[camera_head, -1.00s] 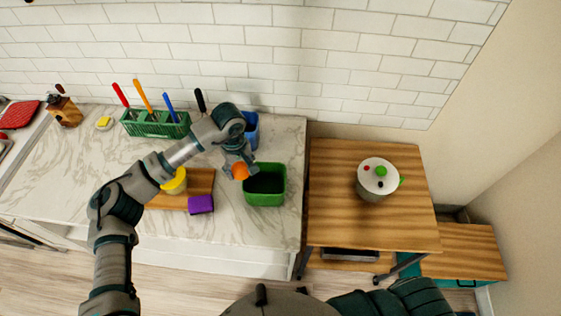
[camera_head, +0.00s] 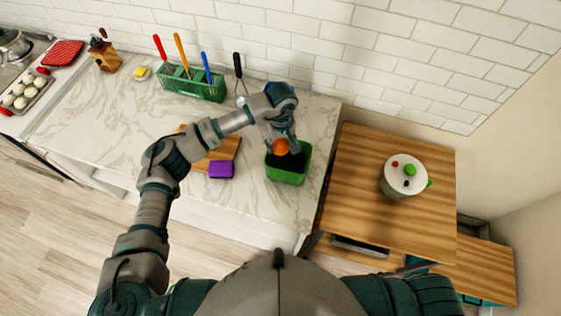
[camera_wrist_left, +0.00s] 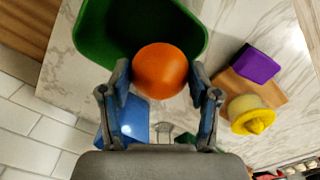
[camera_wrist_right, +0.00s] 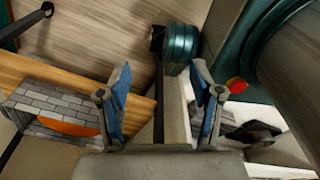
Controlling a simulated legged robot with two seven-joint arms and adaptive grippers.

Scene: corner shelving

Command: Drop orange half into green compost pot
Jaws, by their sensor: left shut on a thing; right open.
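The orange half (camera_head: 281,146) is held between the fingers of my left gripper (camera_head: 284,143), over the back part of the green compost pot (camera_head: 287,177). The left wrist view shows the orange half (camera_wrist_left: 160,71) between both fingers of the left gripper (camera_wrist_left: 160,88), overlapping the rim of the green pot (camera_wrist_left: 95,45). I cannot tell its exact height over the pot. The pot stands on the marble counter near its right end. My right gripper (camera_wrist_right: 162,100) is open and empty in the right wrist view, away from the pot.
A purple block (camera_head: 221,169) lies by the cutting board (camera_head: 226,150) left of the pot. A green rack (camera_head: 191,86) of utensils stands behind. A wooden table (camera_head: 355,210) with a white lidded pot (camera_head: 405,177) is on the right. The counter's left middle is clear.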

